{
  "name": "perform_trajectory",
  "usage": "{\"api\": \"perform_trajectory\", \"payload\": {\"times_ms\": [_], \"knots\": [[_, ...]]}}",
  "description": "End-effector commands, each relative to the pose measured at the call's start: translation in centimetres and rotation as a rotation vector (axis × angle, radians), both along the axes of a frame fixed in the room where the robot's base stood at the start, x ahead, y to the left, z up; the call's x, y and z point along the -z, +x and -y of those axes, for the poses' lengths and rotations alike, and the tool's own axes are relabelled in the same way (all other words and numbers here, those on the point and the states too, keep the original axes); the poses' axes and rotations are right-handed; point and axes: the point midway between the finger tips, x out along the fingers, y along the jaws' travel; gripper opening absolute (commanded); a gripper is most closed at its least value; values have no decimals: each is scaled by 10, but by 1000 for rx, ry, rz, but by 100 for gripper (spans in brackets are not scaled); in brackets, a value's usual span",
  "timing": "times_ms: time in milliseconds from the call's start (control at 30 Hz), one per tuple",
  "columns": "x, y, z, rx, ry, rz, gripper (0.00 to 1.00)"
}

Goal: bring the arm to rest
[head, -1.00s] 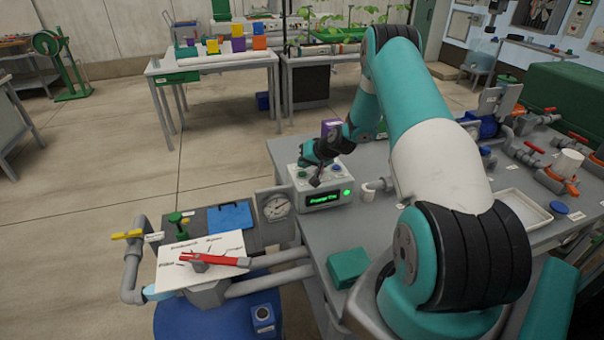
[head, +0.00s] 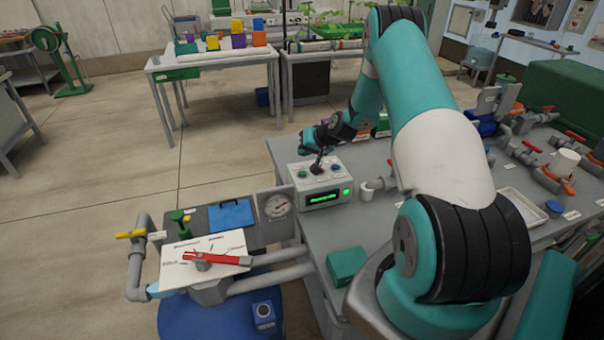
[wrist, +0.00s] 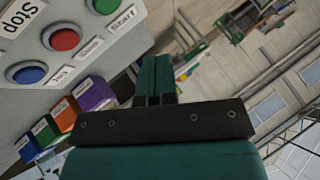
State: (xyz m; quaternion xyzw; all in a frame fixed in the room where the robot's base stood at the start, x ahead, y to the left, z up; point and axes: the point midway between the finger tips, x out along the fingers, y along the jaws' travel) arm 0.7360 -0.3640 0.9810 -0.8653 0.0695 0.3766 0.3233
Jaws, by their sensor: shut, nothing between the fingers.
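My gripper (head: 318,165) is shut and empty, just above the top of the white control box (head: 326,200). In the wrist view its two dark green fingers (wrist: 155,80) are pressed together with nothing between them. The fingers look apart from the buttons. My arm reaches up from its base, bends at a high elbow and comes down to the box.
A gauge (head: 276,206) stands left of the box. A red-handled valve (head: 218,258) sits on a white plate at lower left. A grey hook-shaped pipe (head: 368,188) and a white tray (head: 524,208) are on the bench (head: 400,275). Open floor lies behind at left.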

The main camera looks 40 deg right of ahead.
Motion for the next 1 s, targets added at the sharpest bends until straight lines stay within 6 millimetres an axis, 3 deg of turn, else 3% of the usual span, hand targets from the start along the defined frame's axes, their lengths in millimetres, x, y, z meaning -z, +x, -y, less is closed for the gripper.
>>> {"api": "perform_trajectory", "payload": {"times_ms": [367, 467, 567, 667, 767, 867, 1000], "knots": [[-1, 1, -1, -4, -1, -1, 0], [-14, 5, -18, -42, -3, -7, 0], [-44, 12, -59, -135, -11, -28, 0], [-85, 10, -122, -272, -25, -65, 0], [-126, -8, -190, -421, -44, -111, 0], [-162, -41, -255, -570, -70, -157, 0], [-203, -112, -333, -779, -121, -221, 0]]}}
